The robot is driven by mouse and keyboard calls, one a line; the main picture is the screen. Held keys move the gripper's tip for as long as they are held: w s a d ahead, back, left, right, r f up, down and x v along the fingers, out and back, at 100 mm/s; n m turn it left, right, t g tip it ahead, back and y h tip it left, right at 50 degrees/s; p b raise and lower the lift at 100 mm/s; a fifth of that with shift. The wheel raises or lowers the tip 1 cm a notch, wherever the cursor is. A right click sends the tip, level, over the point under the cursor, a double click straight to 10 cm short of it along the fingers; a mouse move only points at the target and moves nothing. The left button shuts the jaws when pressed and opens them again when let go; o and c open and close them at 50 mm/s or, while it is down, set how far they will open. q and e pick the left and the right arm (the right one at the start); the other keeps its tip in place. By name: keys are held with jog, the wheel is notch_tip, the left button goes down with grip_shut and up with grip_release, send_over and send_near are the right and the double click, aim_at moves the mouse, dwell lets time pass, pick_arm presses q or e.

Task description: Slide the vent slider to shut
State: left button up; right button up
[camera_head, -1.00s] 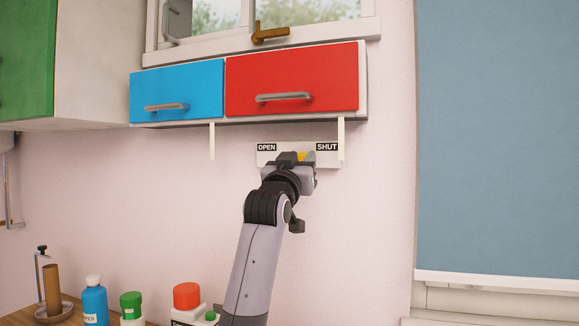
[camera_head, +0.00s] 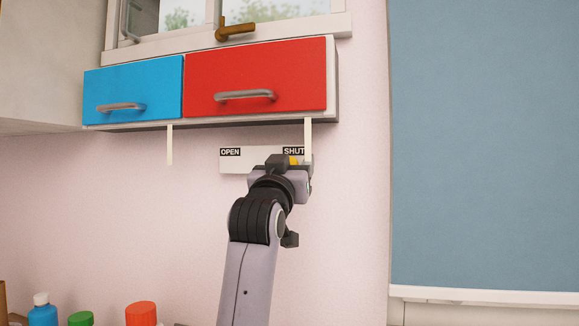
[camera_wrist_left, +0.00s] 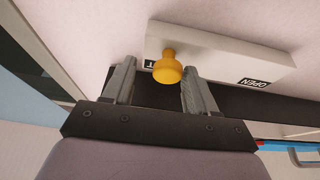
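The vent slider's white panel (camera_head: 240,163) is on the pink wall, with OPEN (camera_head: 230,152) at its left and SHUT (camera_head: 293,151) at its right. The yellow slider knob (camera_head: 293,160) is just below the SHUT label. It also shows in the left wrist view (camera_wrist_left: 167,68), in front of the SHUT label. My left gripper (camera_wrist_left: 158,70) is open, with one finger on each side of the knob. The finger on the OPEN side is close to the knob or touching it; a gap shows on the other side. My right gripper is not in view.
Above the panel hangs a cabinet with a blue drawer (camera_head: 133,92) and a red drawer (camera_head: 256,78). A white strip (camera_head: 308,138) hangs just in front of the panel's right end. Several bottles stand at the lower left. A blue blind (camera_head: 480,150) is at the right.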

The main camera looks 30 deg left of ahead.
pick_arm(q)
jog(key=shift+a+f, duration=0.1)
jog(key=shift+a, duration=0.05)
jog(key=b+v, duration=0.2)
jog(key=v, duration=0.5)
dwell(0.6)
